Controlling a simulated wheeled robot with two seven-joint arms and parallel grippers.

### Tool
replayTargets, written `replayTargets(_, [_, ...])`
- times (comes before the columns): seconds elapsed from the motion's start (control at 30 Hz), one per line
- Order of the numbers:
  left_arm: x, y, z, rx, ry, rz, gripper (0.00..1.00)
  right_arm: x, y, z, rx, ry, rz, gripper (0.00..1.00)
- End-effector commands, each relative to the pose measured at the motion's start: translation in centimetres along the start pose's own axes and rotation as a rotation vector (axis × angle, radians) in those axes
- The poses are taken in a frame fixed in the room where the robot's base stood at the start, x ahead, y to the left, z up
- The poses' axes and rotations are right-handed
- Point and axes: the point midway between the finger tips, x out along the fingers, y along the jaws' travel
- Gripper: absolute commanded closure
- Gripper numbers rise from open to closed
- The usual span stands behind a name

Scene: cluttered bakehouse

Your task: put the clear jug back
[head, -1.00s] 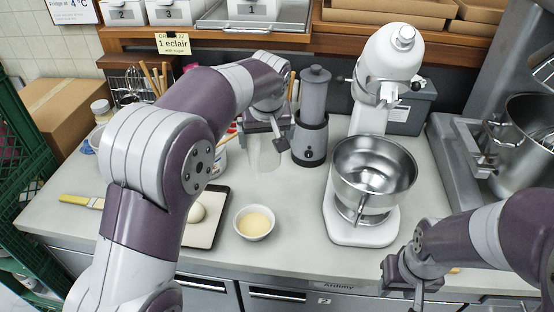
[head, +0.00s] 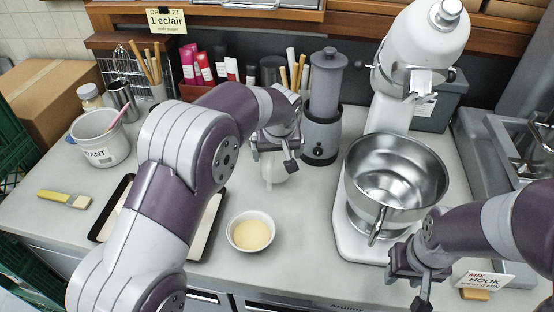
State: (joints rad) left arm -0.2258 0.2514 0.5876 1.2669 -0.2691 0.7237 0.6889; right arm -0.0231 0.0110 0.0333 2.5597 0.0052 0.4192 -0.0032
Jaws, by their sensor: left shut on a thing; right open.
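The clear jug (head: 271,172) is see-through and faint in the head view, in front of the blender. My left gripper (head: 276,148) is shut on it from above and hides its upper part. I cannot tell whether the jug's bottom touches the counter. My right gripper (head: 420,283) is open and empty at the lower right, near the counter's front edge, in front of the mixer.
A bowl of yellow liquid (head: 251,232) stands just in front of the jug. The blender (head: 323,110) is close behind it, and the mixer's steel bowl (head: 397,165) is to the right. A tray (head: 124,190) lies partly behind my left arm. A brush (head: 64,198) and a white tub (head: 100,140) are at left.

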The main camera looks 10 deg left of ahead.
Motion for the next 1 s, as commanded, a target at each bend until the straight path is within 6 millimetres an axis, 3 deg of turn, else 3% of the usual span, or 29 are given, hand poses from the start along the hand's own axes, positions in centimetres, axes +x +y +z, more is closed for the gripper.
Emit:
replayTargets(0.13, [2.0,0.0,0.8,0.001,-0.001,-0.001,0.39,-0.1,0.0,0.0,0.0,0.0,0.0,0.57])
replayTargets(0.47, [2.5,0.0,1.0,0.0,0.0,0.0,0.39,0.2,0.0,0.0,0.0,0.0,0.0,0.57])
replayTargets(0.5, [2.5,0.0,1.0,0.0,0.0,0.0,0.01,0.2,0.0,0.0,0.0,0.0,0.0,0.57])
replayTargets(0.7, [2.4,0.0,0.9,0.0,0.0,0.0,0.0,0.1,0.0,0.0,0.0,0.0,0.0,0.57])
replayTargets(0.87, [0.9,0.0,0.8,0.0,0.003,0.001,0.0,0.0,0.0,0.0,0.0,0.0,0.0,0.57])
replayTargets(1.0, [-2.8,0.1,0.7,-0.001,0.005,0.002,0.0,0.2,0.0,0.0,0.0,0.0,0.0,0.57])
